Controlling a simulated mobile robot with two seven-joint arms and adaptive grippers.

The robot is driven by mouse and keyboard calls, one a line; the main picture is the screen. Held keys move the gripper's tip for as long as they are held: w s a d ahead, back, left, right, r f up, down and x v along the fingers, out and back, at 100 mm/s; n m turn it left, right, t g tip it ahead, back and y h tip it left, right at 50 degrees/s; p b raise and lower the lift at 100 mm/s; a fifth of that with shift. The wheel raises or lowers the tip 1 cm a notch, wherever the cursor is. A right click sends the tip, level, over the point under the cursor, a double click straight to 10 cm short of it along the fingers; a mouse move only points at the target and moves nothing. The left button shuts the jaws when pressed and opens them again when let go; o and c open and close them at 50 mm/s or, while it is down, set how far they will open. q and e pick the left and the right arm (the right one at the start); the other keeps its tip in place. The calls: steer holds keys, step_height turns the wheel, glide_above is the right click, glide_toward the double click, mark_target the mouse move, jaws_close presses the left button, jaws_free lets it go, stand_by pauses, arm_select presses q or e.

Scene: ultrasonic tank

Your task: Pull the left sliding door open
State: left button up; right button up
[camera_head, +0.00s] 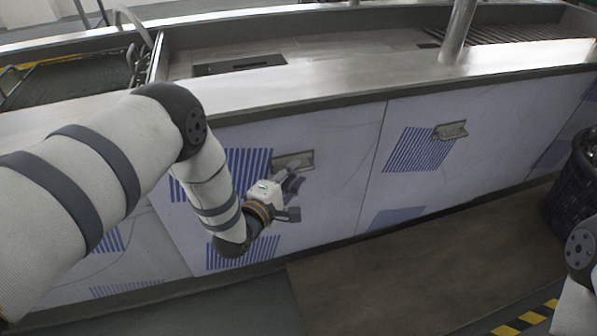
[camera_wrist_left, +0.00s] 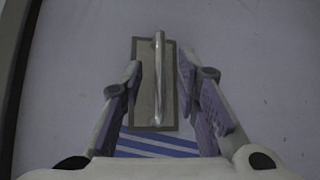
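The left sliding door (camera_head: 335,190) is a pale panel with blue stripes on the front of the metal tank, its right edge meeting the second door. Its handle (camera_head: 293,160) is a bar on a small plate near the door's top. In the left wrist view the silvery handle bar (camera_wrist_left: 160,85) stands upright in the picture. My left gripper (camera_head: 294,182) is open just in front of and below the handle. In the wrist view its fingers (camera_wrist_left: 159,70) lie on either side of the bar with gaps. My right gripper is out of view.
A second door (camera_head: 470,160) with its own handle (camera_head: 451,130) is to the right. A dark basket (camera_head: 573,190) stands at the far right. A brown mat (camera_head: 410,275) covers the floor before the doors. The metal counter edge (camera_head: 330,90) runs above.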

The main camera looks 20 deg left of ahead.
arm_select(q)
steer(key=shift+x, duration=1.05)
jaws_close()
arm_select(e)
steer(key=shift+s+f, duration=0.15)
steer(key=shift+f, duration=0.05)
